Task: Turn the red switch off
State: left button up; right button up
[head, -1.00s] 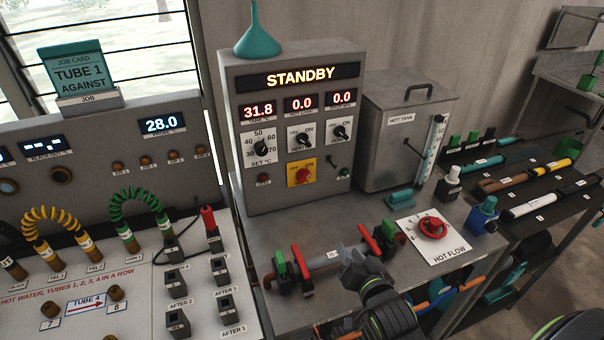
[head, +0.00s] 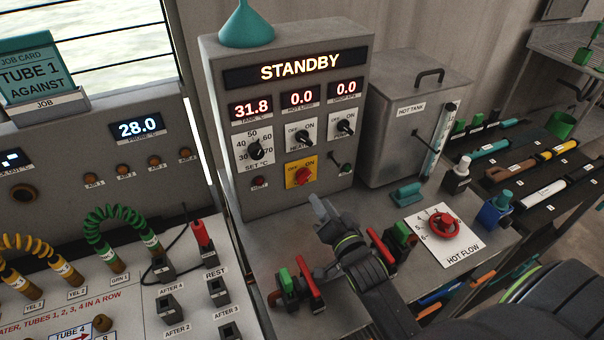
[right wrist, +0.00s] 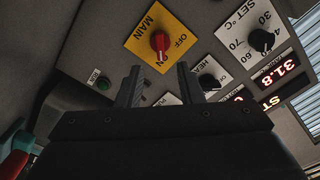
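The red switch (head: 303,175) is a rotary knob on a yellow plate (head: 291,181), low on the grey control box front. The right wrist view shows the red switch (right wrist: 159,43) close up, on its yellow plate marked MAIN and OFF. My left gripper is not in view.
The display (head: 310,67) reads STANDBY. Red-and-green clamps (head: 297,285) stand on the bench below my right arm. The hot tank (head: 413,130) and red valve wheel (head: 444,226) are to the right.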

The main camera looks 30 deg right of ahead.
aim_at(306, 180)
jog(key=w+b, duration=0.1)
jog(key=w, duration=0.2)
jog(key=w+b, duration=0.1)
jog(key=w, duration=0.2)
jog(key=w+b, duration=0.1)
jog(key=w, duration=0.1)
jog(key=shift+w+d, duration=0.25)
jog(key=shift+w, duration=0.45)
grip_shut()
dwell(0.9)
